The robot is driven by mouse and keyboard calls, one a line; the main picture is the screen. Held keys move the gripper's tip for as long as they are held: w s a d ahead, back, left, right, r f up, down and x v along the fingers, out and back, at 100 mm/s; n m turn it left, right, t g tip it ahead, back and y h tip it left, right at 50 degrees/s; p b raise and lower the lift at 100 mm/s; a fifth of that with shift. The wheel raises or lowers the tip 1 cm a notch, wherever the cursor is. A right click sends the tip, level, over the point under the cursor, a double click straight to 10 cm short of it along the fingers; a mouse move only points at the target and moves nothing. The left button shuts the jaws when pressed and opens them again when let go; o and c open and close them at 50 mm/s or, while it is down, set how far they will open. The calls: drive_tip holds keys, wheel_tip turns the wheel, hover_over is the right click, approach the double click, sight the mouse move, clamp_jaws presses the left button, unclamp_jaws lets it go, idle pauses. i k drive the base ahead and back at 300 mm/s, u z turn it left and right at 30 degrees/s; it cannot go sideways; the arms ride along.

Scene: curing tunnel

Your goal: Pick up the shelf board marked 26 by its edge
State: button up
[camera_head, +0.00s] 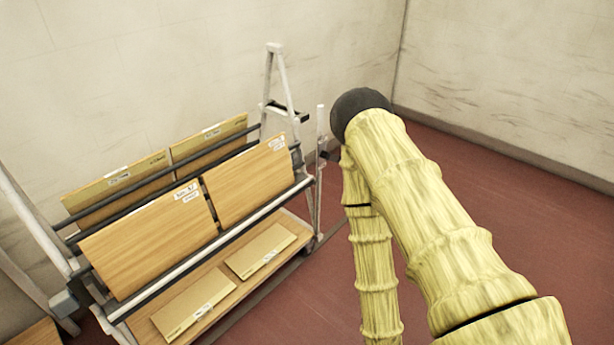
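Several wooden boards lean in a rack, each with small white labels too small to read, so I cannot tell which is marked 26. In front are a left board (150,240) and a right board (248,180), with a narrow gap between them. Behind them stand a back left board (105,193) and a back right board (208,139), partly hidden. Two paler boards, a lower left one (190,308) and a lower right one (261,250), lie on the bottom shelf. My gripper is not in view; only my yellow-sleeved arm shows at the right.
The rack (284,90) has pale uprights and dark rails along the boards, and a wooden bottom shelf (232,284). Pale walls (200,50) stand close behind it. The red floor (500,190) is clear on the right. Another wooden piece (38,334) shows at the bottom left.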

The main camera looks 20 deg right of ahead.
sight(236, 188)
drive_tip(key=z, duration=1.5)
drive_tip(key=i, duration=1.6)
drive_tip(key=u, duration=3.05)
